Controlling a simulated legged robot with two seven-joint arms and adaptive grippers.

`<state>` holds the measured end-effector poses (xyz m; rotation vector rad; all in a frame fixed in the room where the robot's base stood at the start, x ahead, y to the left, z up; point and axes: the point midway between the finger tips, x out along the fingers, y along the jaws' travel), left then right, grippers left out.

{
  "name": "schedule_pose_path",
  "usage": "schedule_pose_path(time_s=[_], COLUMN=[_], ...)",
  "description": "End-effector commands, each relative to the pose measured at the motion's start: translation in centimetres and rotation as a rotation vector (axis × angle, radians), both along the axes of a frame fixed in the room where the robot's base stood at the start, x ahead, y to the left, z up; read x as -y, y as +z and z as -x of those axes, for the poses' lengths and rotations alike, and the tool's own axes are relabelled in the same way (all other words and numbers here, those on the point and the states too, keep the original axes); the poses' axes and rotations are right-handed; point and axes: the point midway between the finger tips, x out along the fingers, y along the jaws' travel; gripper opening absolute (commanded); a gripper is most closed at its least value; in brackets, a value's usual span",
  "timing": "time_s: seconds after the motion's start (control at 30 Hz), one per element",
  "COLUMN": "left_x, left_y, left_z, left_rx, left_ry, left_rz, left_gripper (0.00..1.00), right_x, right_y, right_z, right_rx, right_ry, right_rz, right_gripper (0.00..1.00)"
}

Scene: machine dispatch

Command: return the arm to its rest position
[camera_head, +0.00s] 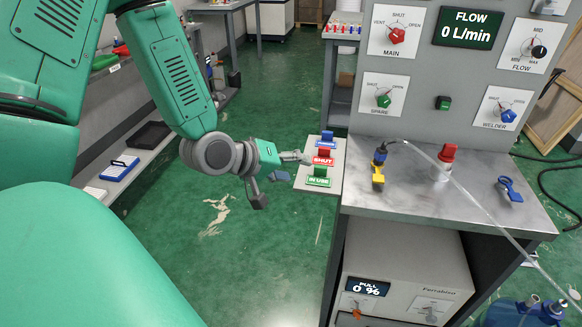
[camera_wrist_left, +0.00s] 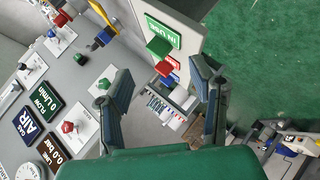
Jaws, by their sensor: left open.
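My left gripper (camera_head: 282,180) hangs at the end of the green left arm (camera_head: 178,75), at the left edge of the workbench. Its fingers are spread and nothing shows between them. One fingertip is close to the white tag board (camera_head: 331,186); I cannot tell whether they touch. In the left wrist view the open gripper (camera_wrist_left: 160,72) has its fingers either side of the board's coloured tags, which appear beyond them. My right gripper is not in view.
The tag board carries blue, red SHUT (camera_head: 323,157) and green IN USE tags (camera_head: 319,177). Green floor (camera_head: 240,240) is open below the gripper.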

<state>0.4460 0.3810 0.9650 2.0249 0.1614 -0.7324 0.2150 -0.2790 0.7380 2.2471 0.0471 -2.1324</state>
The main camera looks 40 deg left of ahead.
Motion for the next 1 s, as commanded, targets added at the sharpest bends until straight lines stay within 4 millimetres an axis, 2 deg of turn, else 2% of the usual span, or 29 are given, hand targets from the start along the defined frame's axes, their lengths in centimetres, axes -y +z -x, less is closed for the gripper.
schedule_pose_path(time_s=[0.53, 0.63, 0.67, 0.77, 0.87, 0.9, 1.0], left_x=[0.1, 0.3, 0.5, 1.8, 3.8, 4.7, 6.6], left_y=[0.0, -1.2, -2.0, -6.3, -12.2, -14.4, -19.1], left_z=[0.0, 0.4, 0.7, 2.7, 6.3, 8.0, 12.8], left_rx=[-0.002, -0.033, -0.052, -0.166, -0.323, -0.384, -0.522], left_ry=[-0.001, -0.02, -0.033, -0.119, -0.267, -0.333, -0.5], left_rz=[-0.002, -0.034, -0.057, -0.179, -0.338, -0.396, -0.513], left_gripper=[0.5, 0.5, 0.5, 0.5, 0.5, 0.5, 0.5], right_x=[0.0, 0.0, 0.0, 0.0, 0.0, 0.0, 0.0], right_y=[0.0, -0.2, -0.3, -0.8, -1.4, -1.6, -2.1], right_z=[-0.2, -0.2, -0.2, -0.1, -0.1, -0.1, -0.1], right_rx=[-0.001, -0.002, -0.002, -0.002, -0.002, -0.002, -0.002], right_ry=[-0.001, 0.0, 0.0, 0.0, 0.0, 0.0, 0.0], right_rz=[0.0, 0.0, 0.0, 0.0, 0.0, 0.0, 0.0], right_gripper=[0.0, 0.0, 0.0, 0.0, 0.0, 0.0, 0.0])
